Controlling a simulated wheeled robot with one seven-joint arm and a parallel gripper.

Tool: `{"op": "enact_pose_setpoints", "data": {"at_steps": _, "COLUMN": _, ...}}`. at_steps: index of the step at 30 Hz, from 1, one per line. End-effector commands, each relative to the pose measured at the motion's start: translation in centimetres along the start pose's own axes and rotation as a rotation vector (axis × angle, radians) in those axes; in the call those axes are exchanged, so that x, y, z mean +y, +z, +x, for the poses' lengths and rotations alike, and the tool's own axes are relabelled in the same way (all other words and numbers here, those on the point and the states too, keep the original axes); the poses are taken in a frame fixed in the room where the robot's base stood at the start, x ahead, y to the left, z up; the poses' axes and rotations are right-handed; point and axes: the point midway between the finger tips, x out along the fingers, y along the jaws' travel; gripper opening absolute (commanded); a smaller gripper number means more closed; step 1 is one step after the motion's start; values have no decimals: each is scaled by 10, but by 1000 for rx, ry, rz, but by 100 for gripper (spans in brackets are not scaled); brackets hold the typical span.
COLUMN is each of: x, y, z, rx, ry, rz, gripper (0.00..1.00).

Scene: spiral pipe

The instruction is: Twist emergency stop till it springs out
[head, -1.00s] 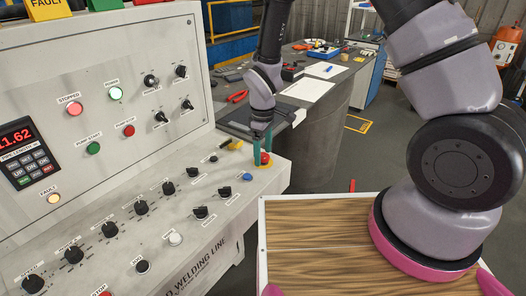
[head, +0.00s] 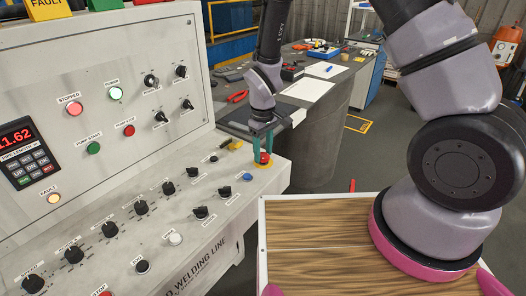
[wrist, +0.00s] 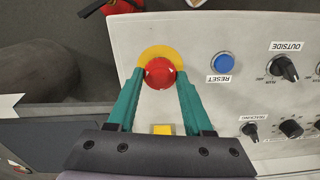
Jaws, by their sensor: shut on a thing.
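The emergency stop is a red mushroom button (wrist: 160,73) on a yellow round base (wrist: 158,52), at the corner of the sloped control desk. In the head view the red button (head: 265,157) shows between the fingertips. My gripper (wrist: 159,75) has green fingers, one on each side of the red button, closed on it. In the head view my gripper (head: 263,148) comes down from above onto the button. Whether the button is pressed in or out cannot be told.
A blue reset button (wrist: 223,63) sits beside the stop, and a yellow part (wrist: 162,129) lies close to the gripper. Several black knobs (head: 168,188) line the desk. A grey workbench (head: 330,120) with papers and tools stands behind.

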Motion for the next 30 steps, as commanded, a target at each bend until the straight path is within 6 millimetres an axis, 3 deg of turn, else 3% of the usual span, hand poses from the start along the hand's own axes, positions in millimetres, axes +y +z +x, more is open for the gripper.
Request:
{"op": "enact_pose_setpoints", "data": {"at_steps": 15, "x": 0, "y": 0, "z": 0, "rx": 0, "ry": 1, "rz": 318, "gripper": 0}}
{"op": "enact_pose_setpoints", "data": {"at_steps": 30, "x": 0, "y": 0, "z": 0, "rx": 0, "ry": 0, "rz": 371, "gripper": 0}}
